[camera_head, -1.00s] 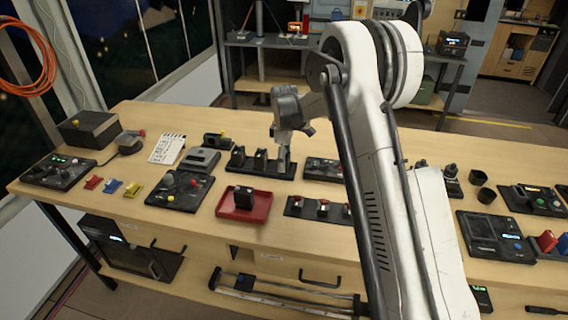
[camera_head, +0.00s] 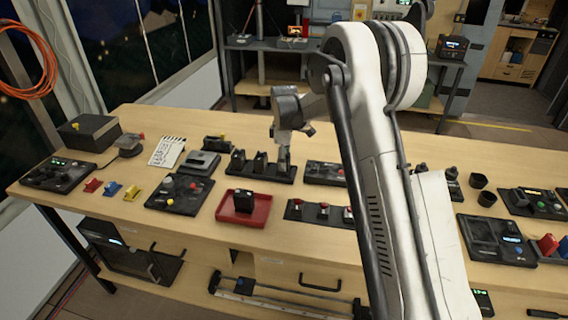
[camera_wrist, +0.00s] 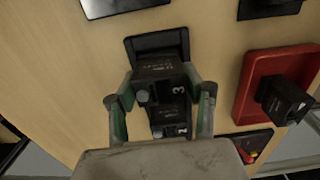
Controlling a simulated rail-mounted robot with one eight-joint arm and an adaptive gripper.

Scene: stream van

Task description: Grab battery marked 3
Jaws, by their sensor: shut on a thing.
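The battery marked 3 (camera_wrist: 160,72) is a dark block with a white numeral, between the fingers of my gripper (camera_wrist: 160,98) in the wrist view. My gripper is shut on it. A second dark battery (camera_wrist: 170,122) shows right behind it. In the head view my gripper (camera_head: 283,160) is at the right end of the black rack (camera_head: 262,174), where the fingers mostly hide the held battery. Two more batteries (camera_head: 238,160) (camera_head: 260,162) stand upright in the rack. I cannot tell whether the held battery is clear of its slot.
A red tray (camera_head: 262,214) with a dark block (camera_head: 243,200) stands in front of the rack; the tray also shows in the wrist view (camera_wrist: 246,82). Control panels (camera_head: 180,194) and a button strip (camera_head: 320,213) sit close by. My arm hides part of the bench.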

